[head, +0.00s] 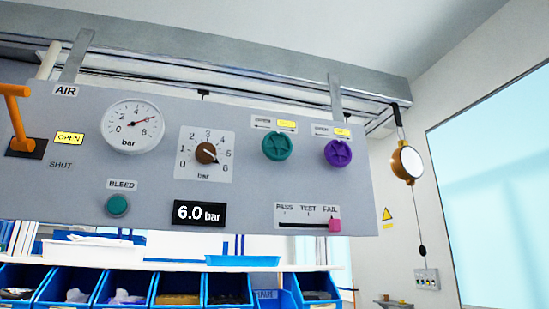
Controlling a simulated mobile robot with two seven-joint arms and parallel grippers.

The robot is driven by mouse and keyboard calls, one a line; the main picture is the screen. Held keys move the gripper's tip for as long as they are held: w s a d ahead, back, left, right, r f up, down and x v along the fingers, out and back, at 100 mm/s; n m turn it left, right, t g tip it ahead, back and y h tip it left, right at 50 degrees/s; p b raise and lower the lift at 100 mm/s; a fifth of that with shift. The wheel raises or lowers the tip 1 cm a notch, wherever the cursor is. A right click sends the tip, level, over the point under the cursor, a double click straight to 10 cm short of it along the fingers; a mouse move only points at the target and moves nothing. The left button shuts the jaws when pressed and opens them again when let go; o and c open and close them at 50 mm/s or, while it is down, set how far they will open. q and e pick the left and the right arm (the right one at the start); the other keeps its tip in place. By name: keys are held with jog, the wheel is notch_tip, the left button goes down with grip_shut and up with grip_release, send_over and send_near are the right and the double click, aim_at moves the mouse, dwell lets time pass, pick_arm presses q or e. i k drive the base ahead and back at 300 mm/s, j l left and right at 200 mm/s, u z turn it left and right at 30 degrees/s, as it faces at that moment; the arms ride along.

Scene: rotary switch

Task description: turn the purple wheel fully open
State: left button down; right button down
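The purple wheel (338,153) is mounted at the right end of the grey panel (260,205). Neither my left nor my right gripper shows in the head view.
Left of it on the panel are a teal wheel (277,146), a brown rotary knob (206,153), a round gauge (133,126) and an orange lever (16,118). A pink slider (335,225) sits below at FAIL. Blue bins (180,288) stand underneath.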

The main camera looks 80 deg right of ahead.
aim_at(337, 153)
jog(key=z, duration=2.75)
